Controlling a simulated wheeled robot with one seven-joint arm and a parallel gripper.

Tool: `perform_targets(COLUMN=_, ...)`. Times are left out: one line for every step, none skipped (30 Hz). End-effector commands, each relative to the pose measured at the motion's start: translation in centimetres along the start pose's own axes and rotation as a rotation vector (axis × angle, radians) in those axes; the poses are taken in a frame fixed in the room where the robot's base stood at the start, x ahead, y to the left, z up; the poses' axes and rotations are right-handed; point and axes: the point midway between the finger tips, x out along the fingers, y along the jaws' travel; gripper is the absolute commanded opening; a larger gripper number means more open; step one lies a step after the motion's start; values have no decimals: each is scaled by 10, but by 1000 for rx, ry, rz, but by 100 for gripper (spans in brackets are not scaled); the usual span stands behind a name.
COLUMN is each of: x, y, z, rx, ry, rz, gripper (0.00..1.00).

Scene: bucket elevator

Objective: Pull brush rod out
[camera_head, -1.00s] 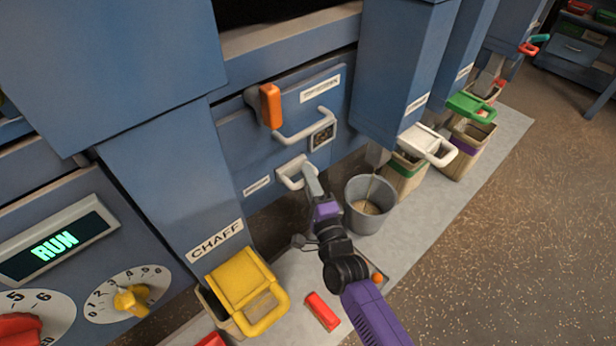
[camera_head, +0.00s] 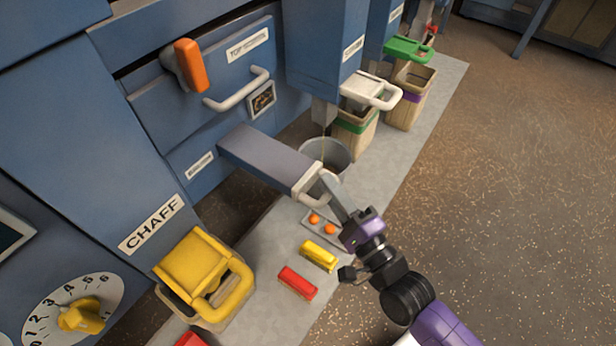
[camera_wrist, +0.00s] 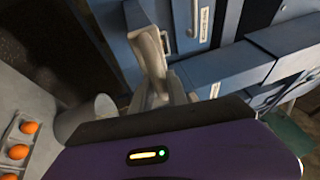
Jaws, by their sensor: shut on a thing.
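The brush rod (camera_head: 262,158) shows as a long blue-grey bar with a white loop handle (camera_head: 312,184) on its outer end. It sticks far out of the blue machine front, below the orange-handled drawer. My gripper (camera_head: 328,188) is shut on the white handle. The inner end of the bar is hidden inside the machine. The exact finger contact is partly hidden by the gripper itself.
A grey bucket (camera_head: 325,155) stands behind the bar. A tray with orange balls (camera_head: 322,224), a yellow block (camera_head: 319,255) and a red block (camera_head: 298,283) lie on the grey mat. The yellow chaff flap (camera_head: 200,270) is at left. Open floor lies to the right.

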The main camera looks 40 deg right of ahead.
Motion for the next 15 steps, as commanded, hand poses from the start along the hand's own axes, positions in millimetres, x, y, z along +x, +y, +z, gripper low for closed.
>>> perform_targets(x=-5, y=-5, z=-3, rx=-4, ry=1, rz=-10, gripper=0)
perform_targets(x=-7, y=-6, z=-4, rx=-4, ry=1, rz=-11, gripper=0)
perform_targets(x=-10, y=-6, z=-5, rx=-4, ry=1, rz=-11, gripper=0)
perform_targets(x=-11, y=-7, z=-6, rx=-4, ry=1, rz=-11, gripper=0)
perform_targets(x=-12, y=-7, z=-6, rx=-4, ry=1, rz=-11, gripper=0)
perform_targets(x=-14, y=-8, z=-7, rx=-4, ry=1, rz=-12, gripper=0)
perform_targets(x=-14, y=-8, z=-7, rx=-4, ry=2, rz=-13, gripper=0)
perform_targets(x=-15, y=-8, z=-7, rx=-4, ry=2, rz=-13, gripper=0)
perform_targets(x=-15, y=-9, z=-8, rx=-4, ry=3, rz=-14, gripper=0)
perform_targets(x=-15, y=-9, z=-8, rx=-4, ry=3, rz=-14, gripper=0)
perform_targets(x=-15, y=-9, z=-8, rx=-4, ry=3, rz=-14, gripper=0)
perform_targets(x=-15, y=-9, z=-9, rx=-4, ry=4, rz=-14, gripper=0)
perform_targets(x=-15, y=-9, z=-9, rx=-4, ry=4, rz=-14, gripper=0)
perform_targets(x=-15, y=-9, z=-9, rx=-4, ry=5, rz=-14, gripper=0)
perform_targets(x=-15, y=-9, z=-9, rx=-4, ry=5, rz=-14, gripper=0)
